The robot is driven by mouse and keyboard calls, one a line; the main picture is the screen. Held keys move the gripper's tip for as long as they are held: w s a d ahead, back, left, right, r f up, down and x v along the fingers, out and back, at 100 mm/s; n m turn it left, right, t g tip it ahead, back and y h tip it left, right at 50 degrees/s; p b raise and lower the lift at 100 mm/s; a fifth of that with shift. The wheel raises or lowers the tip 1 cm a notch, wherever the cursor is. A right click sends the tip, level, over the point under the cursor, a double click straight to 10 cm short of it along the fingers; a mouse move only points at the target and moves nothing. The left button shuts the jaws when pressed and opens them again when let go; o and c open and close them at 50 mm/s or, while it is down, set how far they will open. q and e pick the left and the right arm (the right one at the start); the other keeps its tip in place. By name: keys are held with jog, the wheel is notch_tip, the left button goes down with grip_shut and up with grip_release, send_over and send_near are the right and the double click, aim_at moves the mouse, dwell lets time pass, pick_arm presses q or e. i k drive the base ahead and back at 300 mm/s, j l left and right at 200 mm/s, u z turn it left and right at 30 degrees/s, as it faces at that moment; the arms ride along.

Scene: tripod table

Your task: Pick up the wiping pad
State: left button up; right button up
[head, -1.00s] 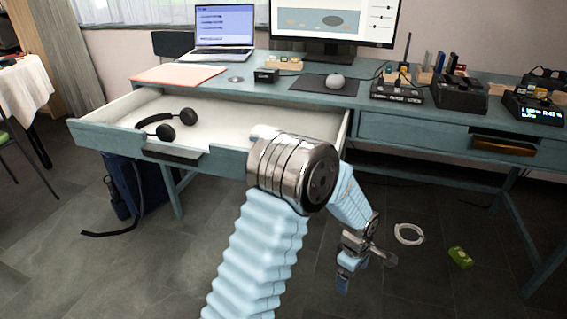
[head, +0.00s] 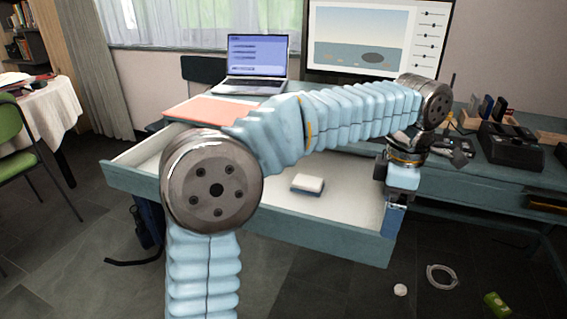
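The wiping pad (head: 308,183) appears to be the small white block with a darker lower side, lying in the open drawer (head: 345,205). The arm coming in from the lower left, which I take as my left, arches over the drawer. My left gripper (head: 394,222) hangs down at the drawer's right front corner, to the right of the pad and apart from it. Its fingers are small and overlap the drawer edge, so their opening is unclear. My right gripper is not in view.
A laptop (head: 254,62), red folder (head: 208,110) and monitor (head: 375,40) are on the desk. Dark devices (head: 510,145) stand at the right. A white cable loop (head: 442,277), a small white object (head: 400,290) and a green item (head: 496,304) lie on the floor.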

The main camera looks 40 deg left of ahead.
aim_at(302, 183)
jog(key=i+j, duration=0.1)
jog(key=j, duration=0.2)
jog(key=i+j, duration=0.1)
jog(key=j, duration=0.25)
jog(key=i+j, duration=0.1)
jog(key=j, duration=0.2)
jog(key=i+j, duration=0.15)
jog(key=j, duration=0.15)
